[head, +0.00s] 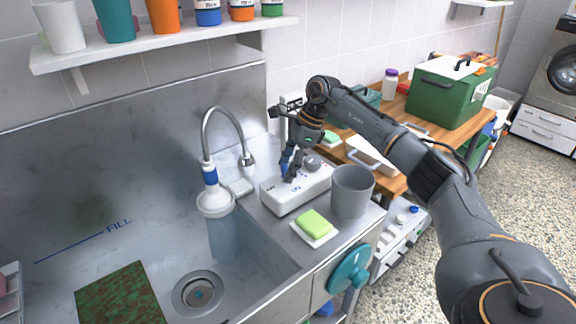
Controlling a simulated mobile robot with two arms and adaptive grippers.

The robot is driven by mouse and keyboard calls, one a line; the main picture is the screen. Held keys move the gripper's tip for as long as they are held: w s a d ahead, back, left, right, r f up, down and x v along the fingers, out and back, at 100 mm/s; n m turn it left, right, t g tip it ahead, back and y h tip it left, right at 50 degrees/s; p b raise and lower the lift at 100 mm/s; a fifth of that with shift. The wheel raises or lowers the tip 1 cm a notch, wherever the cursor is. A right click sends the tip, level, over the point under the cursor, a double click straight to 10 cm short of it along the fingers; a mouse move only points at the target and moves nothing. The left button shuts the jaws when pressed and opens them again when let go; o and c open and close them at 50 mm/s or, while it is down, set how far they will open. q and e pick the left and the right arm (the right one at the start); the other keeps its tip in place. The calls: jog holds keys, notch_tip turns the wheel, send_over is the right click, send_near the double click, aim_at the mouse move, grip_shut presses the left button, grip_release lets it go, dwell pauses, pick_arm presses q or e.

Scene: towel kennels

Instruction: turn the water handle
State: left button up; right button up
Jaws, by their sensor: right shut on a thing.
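A white control box (307,194) with small dark lettering stands on the counter to the right of the sink. My right gripper (290,175) reaches down to its top and is shut on the water handle, which is mostly hidden by the fingers; a bit of blue shows there. A rounded grey part sits on the box just right of the fingers. I cannot tell whether that column is a vessel or water. My left gripper is out of view.
The steel sink (130,225) has a drain (199,291) and a green-brown mat (110,295). A grey cup (351,192) and a green sponge (314,222) on a white dish stand close to the box. A green case (448,95) sits on the wooden table behind.

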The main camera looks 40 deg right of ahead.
jog(key=o, duration=1.1)
jog(key=shift+o, duration=0.2)
jog(key=v, duration=1.2)
jog(key=shift+a, duration=0.1)
